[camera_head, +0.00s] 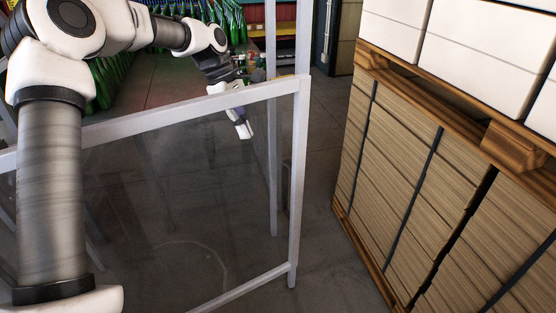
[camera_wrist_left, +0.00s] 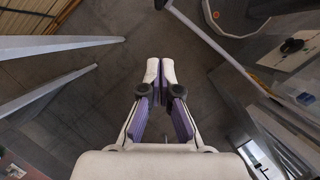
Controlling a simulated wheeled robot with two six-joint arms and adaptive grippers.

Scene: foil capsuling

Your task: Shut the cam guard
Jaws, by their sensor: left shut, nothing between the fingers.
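The cam guard appears to be the pale metal frame with a clear panel (camera_head: 200,107) that fills the lower left and middle of the head view. Its corner post (camera_head: 299,180) stands at its right side. My left gripper (camera_head: 243,130) is at the frame's top rail, near the right corner, with its fingertips pointing down below the rail's line. I cannot tell whether it touches the frame. In the left wrist view my left gripper (camera_wrist_left: 161,68) is shut, its fingertips together over bare floor with nothing between them. My right gripper is not in view.
A pallet stack of brown cardboard (camera_head: 405,165) with white boxes (camera_head: 480,50) on top stands at the right. Green bottles (camera_head: 105,80) stand behind my left arm. Dark floor is free between the frame and the stack. Pale bars (camera_wrist_left: 60,43) cross the wrist view's left side.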

